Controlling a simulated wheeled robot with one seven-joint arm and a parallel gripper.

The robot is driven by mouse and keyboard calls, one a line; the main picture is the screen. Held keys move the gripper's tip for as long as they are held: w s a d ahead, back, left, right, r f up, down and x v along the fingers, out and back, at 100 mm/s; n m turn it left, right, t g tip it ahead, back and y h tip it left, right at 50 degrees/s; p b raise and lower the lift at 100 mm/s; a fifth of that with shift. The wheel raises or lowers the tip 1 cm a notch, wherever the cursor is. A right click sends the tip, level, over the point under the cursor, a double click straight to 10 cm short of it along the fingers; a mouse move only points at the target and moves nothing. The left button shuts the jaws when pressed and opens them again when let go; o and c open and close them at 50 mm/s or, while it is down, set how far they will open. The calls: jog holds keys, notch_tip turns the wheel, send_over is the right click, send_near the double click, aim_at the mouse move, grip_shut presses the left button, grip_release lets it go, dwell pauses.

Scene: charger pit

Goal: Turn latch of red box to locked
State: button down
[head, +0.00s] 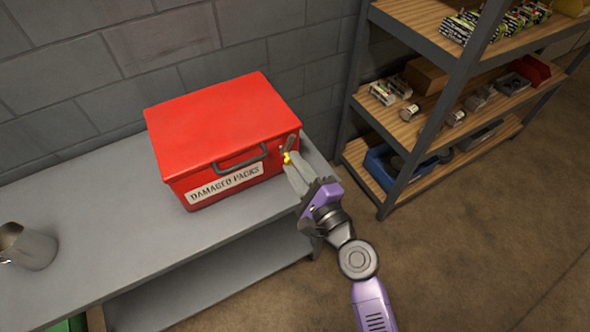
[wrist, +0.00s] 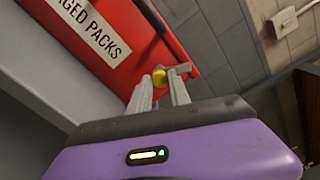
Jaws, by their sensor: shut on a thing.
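The red box (head: 215,115) stands on the grey bench against the wall, with its lid down and a "DAMAGED PACKS" label on its front. It also shows in the wrist view (wrist: 75,40). A yellow latch knob (head: 288,158) is at the right end of the box front; it shows in the wrist view (wrist: 185,72) with a grey lever beside it. My gripper (head: 290,167) reaches up from the lower right. Its two fingers are shut on the latch, with the yellow part between the tips (wrist: 172,78). The fingers partly hide the latch, so I cannot tell its exact turn.
The grey bench (head: 110,235) has free room in front of the box. A metal jug (head: 30,247) is at its left. A shelf rack (head: 400,130) with small parts and a blue bin (head: 385,165) stands to the right. The floor between is clear.

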jog(key=n+b, duration=0.2)
jog(key=n, duration=0.2)
jog(key=shift+f+n+b, duration=0.1)
jog(key=shift+n+b, duration=0.2)
jog(key=shift+n, duration=0.1)
dwell(0.5)
jog(key=c, duration=1.2)
grip_release()
jog(key=shift+c, duration=0.2)
jog(key=v, duration=0.7)
jog(key=shift+s+d+b, duration=0.25)
jog(key=shift+s+b, duration=0.1)
jog(key=shift+b, duration=0.05)
